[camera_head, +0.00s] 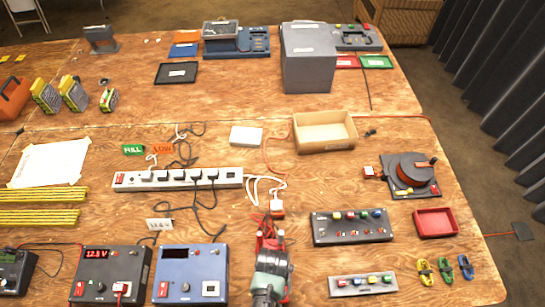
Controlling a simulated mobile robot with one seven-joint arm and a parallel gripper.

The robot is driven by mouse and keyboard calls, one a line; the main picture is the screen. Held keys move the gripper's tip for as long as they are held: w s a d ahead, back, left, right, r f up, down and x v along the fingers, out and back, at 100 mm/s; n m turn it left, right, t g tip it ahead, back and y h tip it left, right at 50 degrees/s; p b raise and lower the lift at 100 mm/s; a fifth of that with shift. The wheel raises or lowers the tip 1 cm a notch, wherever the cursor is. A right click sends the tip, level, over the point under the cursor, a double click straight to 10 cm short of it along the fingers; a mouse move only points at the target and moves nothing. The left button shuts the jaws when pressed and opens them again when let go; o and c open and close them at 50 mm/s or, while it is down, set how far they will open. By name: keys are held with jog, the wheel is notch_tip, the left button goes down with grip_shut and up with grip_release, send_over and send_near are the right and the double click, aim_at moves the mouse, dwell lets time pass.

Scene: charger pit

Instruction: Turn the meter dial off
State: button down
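A black meter-like box (15,270) sits at the lower left edge of the table, cut off by the picture edge; its dial setting is too small to read. Beside it is a dark box (112,272) with a lit red display reading about 12.8 V, a small knob and a red switch. A blue box (190,272) with a dark display and a knob stands to its right. Which of these carries the meter dial I cannot tell for certain. My gripper (268,228), red and grey, is at the bottom middle, right of the blue box and apart from it. Its finger opening is unclear.
A white power strip (178,179) with several plugs and loose cables lies behind the boxes. A dark panel with coloured buttons (352,227), a red tray (435,223) and a cable reel (410,175) are to the right. Yellow bars (40,218) lie at left.

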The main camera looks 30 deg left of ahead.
jog(key=shift+w, duration=0.1)
dwell(0.4)
jog(key=c, duration=0.6)
grip_release()
jog(key=shift+r, duration=0.1)
notch_tip(320, 180, up, 13)
dwell(0.4)
